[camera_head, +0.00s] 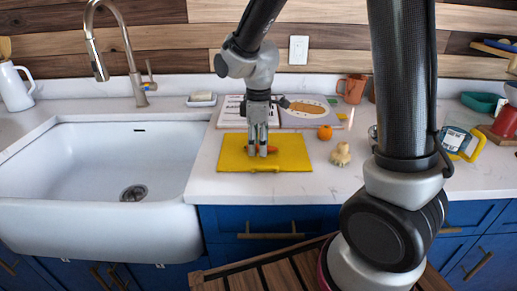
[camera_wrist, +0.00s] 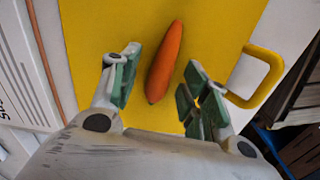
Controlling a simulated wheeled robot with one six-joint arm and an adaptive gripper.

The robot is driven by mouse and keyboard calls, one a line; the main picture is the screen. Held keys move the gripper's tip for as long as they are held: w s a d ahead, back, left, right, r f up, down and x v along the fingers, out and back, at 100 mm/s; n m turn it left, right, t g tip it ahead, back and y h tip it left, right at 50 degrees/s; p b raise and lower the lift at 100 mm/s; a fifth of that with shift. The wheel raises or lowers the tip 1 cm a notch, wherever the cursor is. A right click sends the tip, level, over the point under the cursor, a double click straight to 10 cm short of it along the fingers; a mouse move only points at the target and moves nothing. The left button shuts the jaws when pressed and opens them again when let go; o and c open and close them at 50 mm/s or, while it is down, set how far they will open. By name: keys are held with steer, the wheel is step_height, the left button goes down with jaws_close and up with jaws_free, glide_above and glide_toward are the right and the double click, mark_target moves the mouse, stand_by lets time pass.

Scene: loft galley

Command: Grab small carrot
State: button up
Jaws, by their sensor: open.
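The small orange carrot (camera_wrist: 165,62) lies on the yellow cutting board (camera_wrist: 95,20). In the head view the carrot (camera_head: 271,149) shows only in part, beside my gripper's fingers. My gripper (camera_wrist: 158,92) is open, pointing down over the board (camera_head: 232,157). In the wrist view its green-padded fingers stand on either side of the carrot's lower end, with gaps on both sides. The carrot's other end reaches out past the fingertips. In the head view my gripper (camera_head: 257,152) is low over the board; its exact height above the carrot is hard to tell.
An open book (camera_head: 305,111) lies behind the board. An orange fruit (camera_head: 325,133) and a knobbly beige item (camera_head: 341,154) sit to its right. A white sink (camera_head: 95,165) is on the left. A terracotta mug (camera_head: 352,89) stands near the wall.

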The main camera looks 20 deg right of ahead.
steer(key=shift+f, duration=0.15)
steer(key=shift+c, duration=0.3)
steer(key=c, duration=0.9)
steer(key=shift+c, duration=0.2)
